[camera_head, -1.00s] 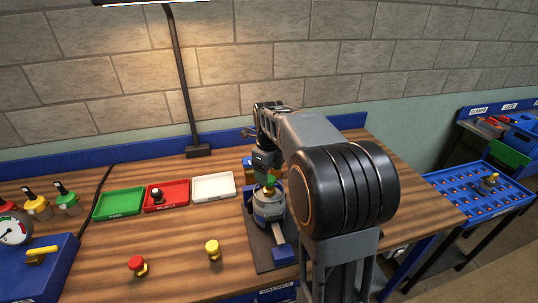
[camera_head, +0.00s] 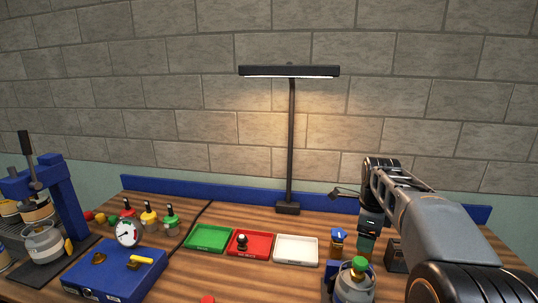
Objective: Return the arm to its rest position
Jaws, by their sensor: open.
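My arm reaches in from the lower right corner, rises to an elbow and bends down. My gripper (camera_head: 368,246) hangs at its end above the right part of the bench, fingers downward. Its jaws are open, though the fingertips are small and partly hidden. A grey canister with a green cap (camera_head: 358,265) stands in front of and just below the gripper. No held object shows in the jaws. I cannot tell from this angle how much space lies between the fingers and the canister.
Green (camera_head: 208,238), red (camera_head: 262,252) and white (camera_head: 296,250) trays line the bench. A desk lamp (camera_head: 291,140) stands behind them. A small blue-topped part (camera_head: 338,238) is left of the gripper. A blue gauge box (camera_head: 115,275) and blue press (camera_head: 62,200) stand left.

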